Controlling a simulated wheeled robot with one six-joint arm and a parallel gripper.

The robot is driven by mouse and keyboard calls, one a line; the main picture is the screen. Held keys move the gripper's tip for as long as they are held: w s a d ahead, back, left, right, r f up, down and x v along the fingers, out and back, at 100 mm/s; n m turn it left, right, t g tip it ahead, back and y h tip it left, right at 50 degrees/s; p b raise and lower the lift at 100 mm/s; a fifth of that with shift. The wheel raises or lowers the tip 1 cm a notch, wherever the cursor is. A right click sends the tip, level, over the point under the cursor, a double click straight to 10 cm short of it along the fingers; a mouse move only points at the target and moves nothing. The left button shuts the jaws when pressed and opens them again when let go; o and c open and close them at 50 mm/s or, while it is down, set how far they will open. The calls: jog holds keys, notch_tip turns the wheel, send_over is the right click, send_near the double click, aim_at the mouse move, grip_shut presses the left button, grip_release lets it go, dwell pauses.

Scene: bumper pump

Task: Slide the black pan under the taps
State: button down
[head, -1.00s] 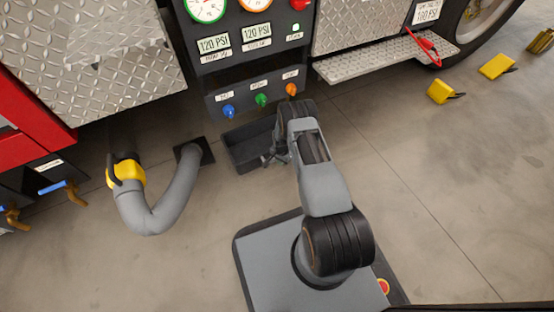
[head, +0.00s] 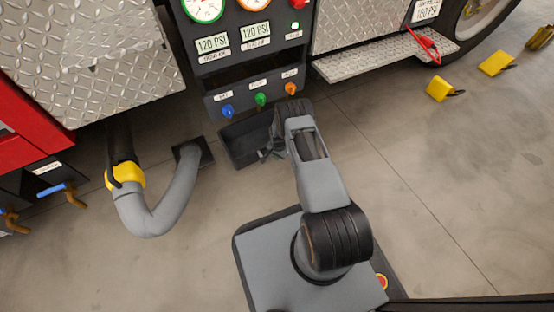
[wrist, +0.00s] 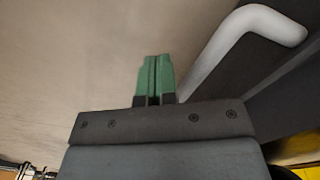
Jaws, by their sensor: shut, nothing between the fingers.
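The black pan (head: 241,150) lies on the floor just in front of the dark pump panel, its far edge close below the taps. The blue tap (head: 228,111), green tap (head: 260,99) and orange tap (head: 291,89) hang in a row on the panel's lower face. My gripper (head: 266,155) is low at the pan's right part, partly hidden by my arm; I cannot tell whether it touches the pan. In the wrist view its green fingers (wrist: 154,78) are shut together with nothing between them.
A grey hose (head: 150,222) with a yellow collar (head: 126,176) curves to a dark floor plate (head: 203,151) left of the pan. A metal step (head: 370,60) juts out at the right. Yellow chocks (head: 439,88) lie near the wheel.

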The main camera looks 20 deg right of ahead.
jog(key=shift+s+p, duration=0.65)
jog(key=shift+s, duration=0.5)
jog(key=shift+d+r, duration=0.1)
jog(key=shift+r, duration=0.05)
notch_tip(320, 180, up, 10)
jog(key=p, duration=0.6)
jog(key=shift+p, duration=0.3)
dwell(0.4)
